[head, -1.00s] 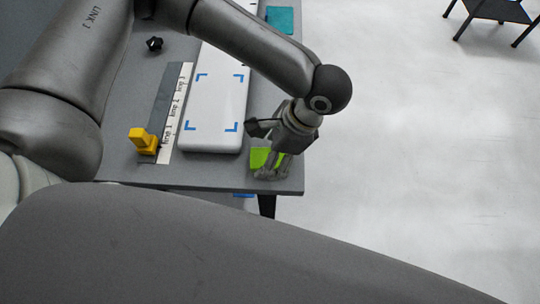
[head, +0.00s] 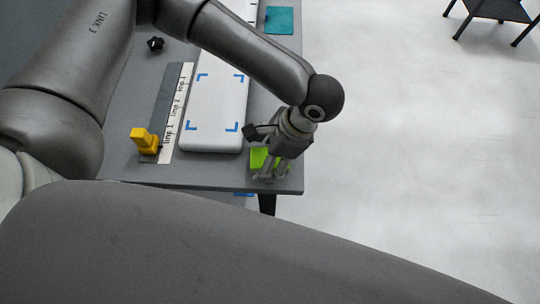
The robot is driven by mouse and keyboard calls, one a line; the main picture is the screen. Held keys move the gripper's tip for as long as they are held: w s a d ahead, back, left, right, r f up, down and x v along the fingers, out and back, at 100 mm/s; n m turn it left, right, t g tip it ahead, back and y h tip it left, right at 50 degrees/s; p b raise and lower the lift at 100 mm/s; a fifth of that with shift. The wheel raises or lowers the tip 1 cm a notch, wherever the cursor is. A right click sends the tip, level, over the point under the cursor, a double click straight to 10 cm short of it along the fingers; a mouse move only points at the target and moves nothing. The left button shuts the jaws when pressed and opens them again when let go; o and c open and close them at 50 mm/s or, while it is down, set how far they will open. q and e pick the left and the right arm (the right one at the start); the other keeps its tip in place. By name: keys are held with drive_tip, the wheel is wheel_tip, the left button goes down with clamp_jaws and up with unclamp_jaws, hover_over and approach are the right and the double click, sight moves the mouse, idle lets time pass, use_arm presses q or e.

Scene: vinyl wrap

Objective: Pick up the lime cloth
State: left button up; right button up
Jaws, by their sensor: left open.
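The lime cloth (head: 257,158) lies flat near the front right corner of the grey table (head: 215,176), just right of the white panel's near end. My left gripper (head: 268,177) is over the cloth, pointing down, with its fingers apart. The fingers and hand cover the right and near part of the cloth. I cannot tell whether the fingertips touch it. My right gripper is not in view.
A white panel (head: 215,105) with blue corner marks lies left of the cloth. Farther left are a labelled strip (head: 178,105), a yellow block-like tool (head: 145,140) and a black knob (head: 155,43). A teal cloth (head: 279,19) lies at the back. Open floor is on the right.

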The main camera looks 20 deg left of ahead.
use_arm(q)
drive_tip(key=c, duration=0.9)
drive_tip(key=shift+c, duration=0.2)
